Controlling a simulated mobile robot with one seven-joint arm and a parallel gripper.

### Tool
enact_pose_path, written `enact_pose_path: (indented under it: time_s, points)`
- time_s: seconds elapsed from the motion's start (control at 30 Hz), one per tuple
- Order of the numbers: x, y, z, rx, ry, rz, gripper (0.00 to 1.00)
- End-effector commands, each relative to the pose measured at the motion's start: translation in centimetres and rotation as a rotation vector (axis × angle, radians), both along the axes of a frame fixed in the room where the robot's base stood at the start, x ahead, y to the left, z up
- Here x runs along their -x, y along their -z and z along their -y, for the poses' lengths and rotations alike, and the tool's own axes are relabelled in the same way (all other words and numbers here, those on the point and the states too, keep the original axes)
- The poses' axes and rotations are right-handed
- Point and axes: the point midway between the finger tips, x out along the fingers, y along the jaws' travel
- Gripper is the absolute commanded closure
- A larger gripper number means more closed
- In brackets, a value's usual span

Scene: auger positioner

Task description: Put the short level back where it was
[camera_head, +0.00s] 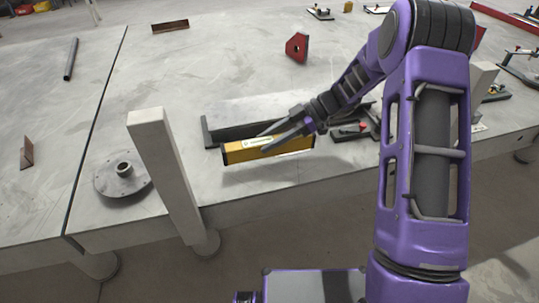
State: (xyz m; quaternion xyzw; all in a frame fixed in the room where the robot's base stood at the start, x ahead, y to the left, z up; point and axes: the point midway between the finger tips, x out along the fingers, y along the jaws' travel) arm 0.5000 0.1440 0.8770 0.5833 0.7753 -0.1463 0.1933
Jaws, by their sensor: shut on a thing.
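The short level (241,153) is a yellow bar with dark ends and a pale label, in the middle of the head view. My gripper (270,139) is shut on it from above, its fingers across the level's body. My arm reaches in from the right and hides part of the area behind the gripper. The level lies roughly along the table's front edge, with a shadow on the table below it. I cannot tell for sure whether it touches the table.
A dark angled bar (212,134) lies just behind the level. A dark clamp with a red part (351,132) is to its right. A grey upright post (163,160) and a round flange (121,181) stand left. A red magnet block (297,46) sits farther back. The grey table (235,80) is mostly clear behind.

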Motion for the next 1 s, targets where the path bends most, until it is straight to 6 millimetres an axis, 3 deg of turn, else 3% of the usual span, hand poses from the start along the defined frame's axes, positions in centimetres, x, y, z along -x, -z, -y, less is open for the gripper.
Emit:
enact_pose_path:
  time_s: [0.4,0.77,0.8,0.93,1.0]
  points:
    - [0.0,4.5,0.0,-0.001,0.000,0.000,1.00]
    - [-0.1,5.0,0.0,-0.001,0.001,0.002,1.00]
    - [0.0,4.9,0.0,0.001,0.000,0.002,0.54]
    - [0.0,4.8,0.0,0.001,0.000,0.002,0.31]
    - [0.0,4.8,0.0,0.001,0.000,0.002,0.28]
